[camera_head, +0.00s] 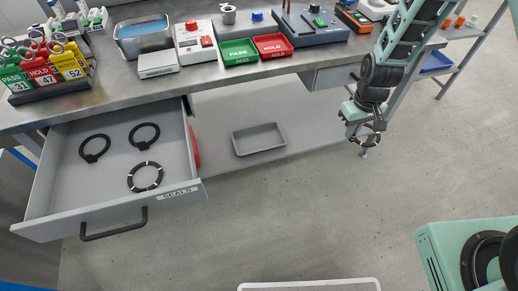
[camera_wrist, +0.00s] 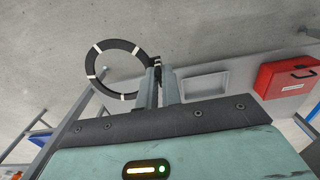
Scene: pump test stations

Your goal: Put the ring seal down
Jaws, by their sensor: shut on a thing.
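My gripper (camera_head: 367,140) hangs in front of the bench at the right, over the open floor. In the wrist view its fingers (camera_wrist: 155,68) are shut on the edge of a black ring seal with white marks (camera_wrist: 90,63). The ring sticks out to one side of the fingers, clear of any surface. In the head view the held ring is small and partly covered by the gripper. The open drawer (camera_head: 108,187) labelled SEALS, at the left, holds two plain black rings with tabs (camera_head: 95,148) (camera_head: 145,135) and one white-marked black ring (camera_head: 145,177).
A grey tray (camera_head: 259,139) lies below the bench. A red case (camera_wrist: 288,79) shows in the wrist view.

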